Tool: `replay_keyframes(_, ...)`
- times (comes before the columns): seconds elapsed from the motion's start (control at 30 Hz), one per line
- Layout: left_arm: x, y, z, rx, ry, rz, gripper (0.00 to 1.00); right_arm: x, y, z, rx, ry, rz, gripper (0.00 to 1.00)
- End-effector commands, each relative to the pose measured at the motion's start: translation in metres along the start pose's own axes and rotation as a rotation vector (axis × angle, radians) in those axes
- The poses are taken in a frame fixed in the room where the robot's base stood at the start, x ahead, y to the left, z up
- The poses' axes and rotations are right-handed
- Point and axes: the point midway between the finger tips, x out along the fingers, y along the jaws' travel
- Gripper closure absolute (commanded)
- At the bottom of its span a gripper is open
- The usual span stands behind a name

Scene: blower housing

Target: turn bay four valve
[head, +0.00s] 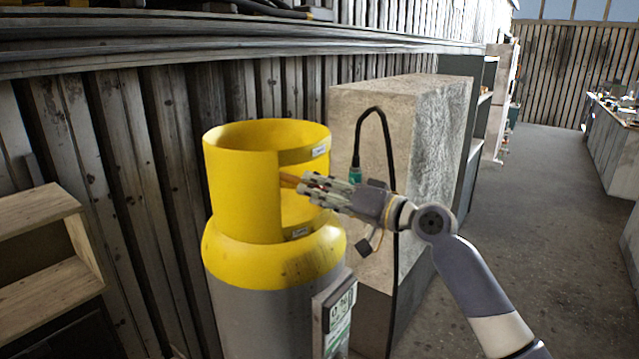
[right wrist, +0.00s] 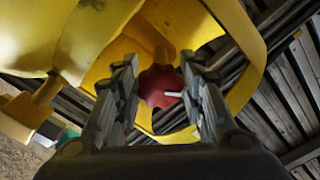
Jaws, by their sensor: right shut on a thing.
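A gas cylinder (head: 270,262) with a yellow top and grey body stands upright against the plank wall. Its yellow collar (head: 240,185) has an opening on the right side. My right gripper (head: 292,182) reaches into that opening from the right. In the right wrist view a red valve knob (right wrist: 161,87) with a pale mark sits between the two fingers of my right gripper (right wrist: 160,98), which is shut on it. The collar curves around the knob there. In the head view the knob is mostly hidden by the fingers and collar. My left gripper does not show.
A pale stone-like block (head: 375,130) stands just behind and right of the cylinder, with a black cable (head: 396,270) hanging by it. A wooden shelf (head: 40,215) is at the left. Open floor (head: 540,210) lies to the right, with a workbench (head: 610,140) beyond.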

Motion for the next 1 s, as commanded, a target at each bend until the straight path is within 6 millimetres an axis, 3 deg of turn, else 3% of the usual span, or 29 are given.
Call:
replay_keyframes(0.5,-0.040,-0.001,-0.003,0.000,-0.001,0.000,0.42,-0.001,-0.005,-0.006,0.448,0.008,-0.003,0.87)
replay_keyframes(1.0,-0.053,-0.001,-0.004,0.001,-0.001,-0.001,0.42,-0.001,-0.004,-0.006,0.631,0.010,-0.004,0.87)
